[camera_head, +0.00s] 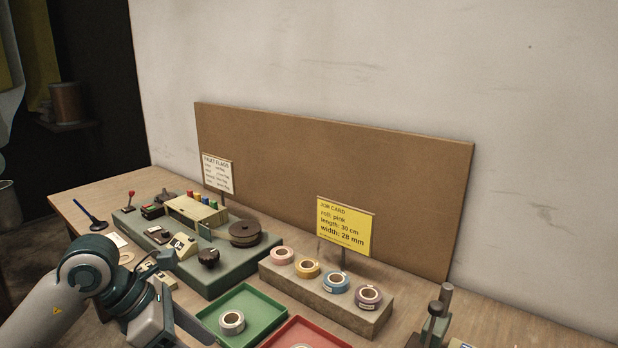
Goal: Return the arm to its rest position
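My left arm comes in from the lower left, with a white link and a grey-green joint. My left gripper (188,325) is low in the picture, beside the left wall of the green tray (262,301). Its fingertips are not clear, so I cannot tell whether it is open or shut, and I see nothing held in it. My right arm and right gripper are not in view.
A green machine (232,267) with a dark disc stands behind my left gripper. A block (300,292) holds several tape rolls under a yellow job card (346,226). A white roll (232,322) lies in the green tray; a red tray (318,328) is beside it.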

